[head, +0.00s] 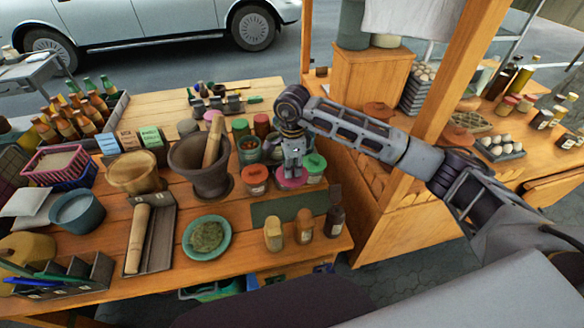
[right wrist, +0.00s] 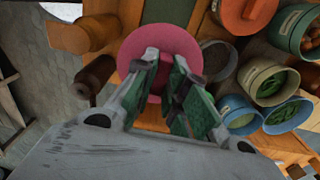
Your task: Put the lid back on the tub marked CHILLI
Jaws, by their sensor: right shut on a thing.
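My right gripper (head: 291,168) points down over the right part of the stall table, shut on a pink lid (head: 291,184). In the right wrist view the gripper (right wrist: 167,62) has its fingers at the middle of this round pink lid (right wrist: 165,36). The lid sits between a red-lidded tub (head: 254,180) and a green-lidded tub (head: 316,165). I cannot tell whether it rests on a tub or hangs above the table. No CHILLI label is readable. Open tubs with green contents (right wrist: 236,113) show at the right of the wrist view. My left gripper is out of view.
A dark mortar with pestle (head: 203,176) stands left of the tubs. Two small amber bottles (head: 273,234) and a dark bottle (head: 335,217) stand near the front edge. A dark green mat (head: 280,208) lies bare. A wooden post (head: 456,70) rises to the right.

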